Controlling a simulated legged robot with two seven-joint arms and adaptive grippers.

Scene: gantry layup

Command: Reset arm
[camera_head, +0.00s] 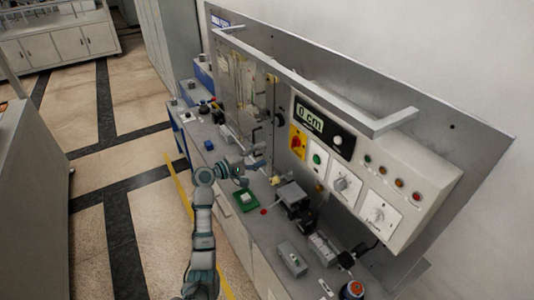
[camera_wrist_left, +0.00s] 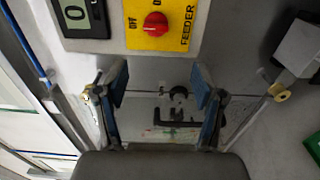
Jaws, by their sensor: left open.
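My left arm (camera_head: 203,230) comes up from the bottom of the head view and bends right at the elbow. My left gripper (camera_head: 254,168) is over the grey bench, in front of the machine panel. In the left wrist view the left gripper (camera_wrist_left: 160,88) has its two blue-lined fingers spread wide with nothing between them. Behind the fingers is a grey surface with a dark bracket-like part (camera_wrist_left: 178,112). My right gripper does not show in either view.
The yellow feeder plate with a red knob (camera_head: 297,141) is on the panel beside a display (camera_head: 311,119) reading 0 cm. A green block (camera_head: 245,200) and a dark grey fixture (camera_head: 292,196) sit on the bench (camera_head: 262,228). The tiled floor at left is clear.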

